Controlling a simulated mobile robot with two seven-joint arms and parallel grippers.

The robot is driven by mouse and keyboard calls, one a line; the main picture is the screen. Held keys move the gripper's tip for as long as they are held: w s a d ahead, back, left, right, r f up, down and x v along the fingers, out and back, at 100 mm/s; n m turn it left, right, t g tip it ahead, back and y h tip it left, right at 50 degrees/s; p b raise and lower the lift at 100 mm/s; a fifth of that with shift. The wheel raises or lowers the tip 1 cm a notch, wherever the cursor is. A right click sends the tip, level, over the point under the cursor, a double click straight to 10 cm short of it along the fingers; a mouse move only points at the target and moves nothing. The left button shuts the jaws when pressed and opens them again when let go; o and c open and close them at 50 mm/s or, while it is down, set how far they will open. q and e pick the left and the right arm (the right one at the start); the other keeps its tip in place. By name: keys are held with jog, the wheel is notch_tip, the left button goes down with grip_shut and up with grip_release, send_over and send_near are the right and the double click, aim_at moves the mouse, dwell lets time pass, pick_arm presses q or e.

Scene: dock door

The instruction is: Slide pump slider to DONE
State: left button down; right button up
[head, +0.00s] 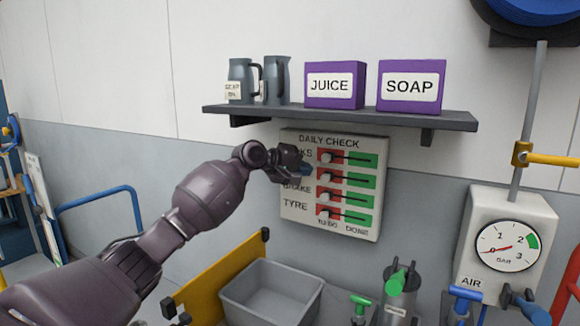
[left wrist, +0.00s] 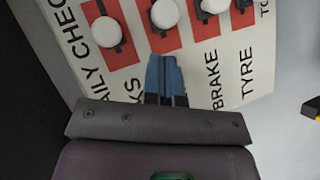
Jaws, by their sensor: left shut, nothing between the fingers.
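The white DAILY CHECK board (head: 298,218) hangs under the shelf, with several slider rows, each red at left and green at right. All the round white knobs sit over the red, TO DO side. The second row's label is hidden by my left gripper (head: 304,170); the other readable labels end in KS, or read BRAKE and TYRE. The second row, presumably pump, has its knob (head: 326,178) just right of my gripper. In the left wrist view my shut, empty blue fingers (left wrist: 165,78) point at that knob (left wrist: 163,13), with a small gap visible in the picture.
A dark shelf (head: 400,116) above the board carries two grey jugs, a JUICE box (head: 334,85) and a SOAP box (head: 411,86). A grey bin (head: 270,305) and green-handled items stand below. An air gauge unit (head: 507,245) is at right.

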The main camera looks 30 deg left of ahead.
aim_at(327, 177)
pick_arm(q)
jog(key=shift+w+d+f, duration=0.1)
jog(key=shift+d+f, duration=0.15)
jog(key=shift+d, duration=0.35)
jog(key=shift+w+d+f, duration=0.1)
jog(key=shift+d+f, duration=0.15)
jog(key=shift+d, duration=0.3)
